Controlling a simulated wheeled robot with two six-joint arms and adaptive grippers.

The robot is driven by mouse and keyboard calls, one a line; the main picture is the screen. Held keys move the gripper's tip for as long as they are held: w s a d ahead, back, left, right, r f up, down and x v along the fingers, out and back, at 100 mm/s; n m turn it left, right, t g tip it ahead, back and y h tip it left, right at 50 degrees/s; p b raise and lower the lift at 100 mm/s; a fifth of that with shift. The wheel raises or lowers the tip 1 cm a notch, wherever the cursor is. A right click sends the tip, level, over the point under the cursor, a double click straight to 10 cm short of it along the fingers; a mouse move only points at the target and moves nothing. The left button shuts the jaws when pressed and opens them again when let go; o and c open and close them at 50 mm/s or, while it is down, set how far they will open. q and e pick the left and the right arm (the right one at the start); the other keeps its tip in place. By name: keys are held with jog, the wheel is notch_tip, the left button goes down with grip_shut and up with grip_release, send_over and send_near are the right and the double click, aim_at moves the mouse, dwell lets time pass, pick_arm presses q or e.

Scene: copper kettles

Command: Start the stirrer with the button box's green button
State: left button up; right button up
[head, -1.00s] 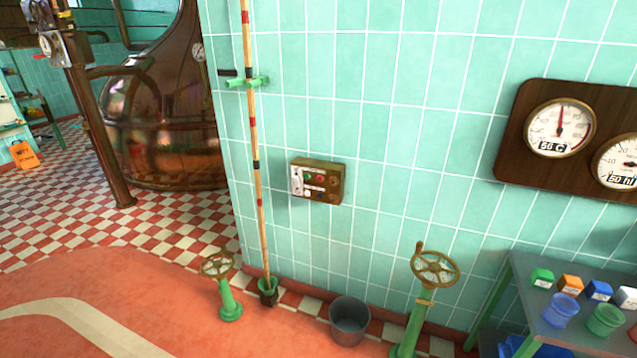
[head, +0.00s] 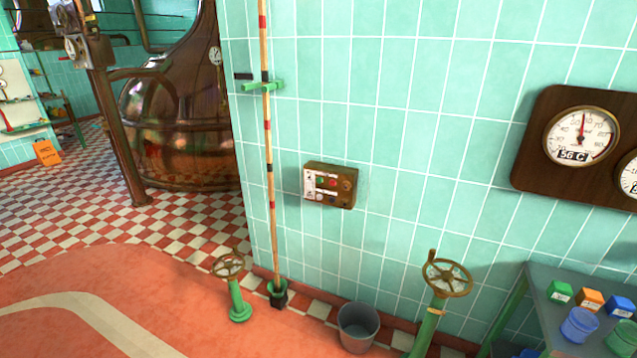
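The button box (head: 331,184) is a small brown box fixed to the turquoise tiled wall, near the middle of the head view. Its front has a pale panel on the left. A small green button (head: 321,180) sits on its upper part, with a red button (head: 332,182) just right of it. Other small knobs show on the face, too small to tell apart. The stirrer itself cannot be made out; a large copper kettle (head: 180,125) stands at the left behind the wall's edge. Neither of my grippers is in view.
A striped pole (head: 269,150) stands in a green holder left of the box. Handwheel valves (head: 229,266) (head: 447,278) and a grey bucket (head: 358,326) stand along the wall's foot. A table (head: 545,310) with colored blocks and cups is at right. Red floor at lower left is clear.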

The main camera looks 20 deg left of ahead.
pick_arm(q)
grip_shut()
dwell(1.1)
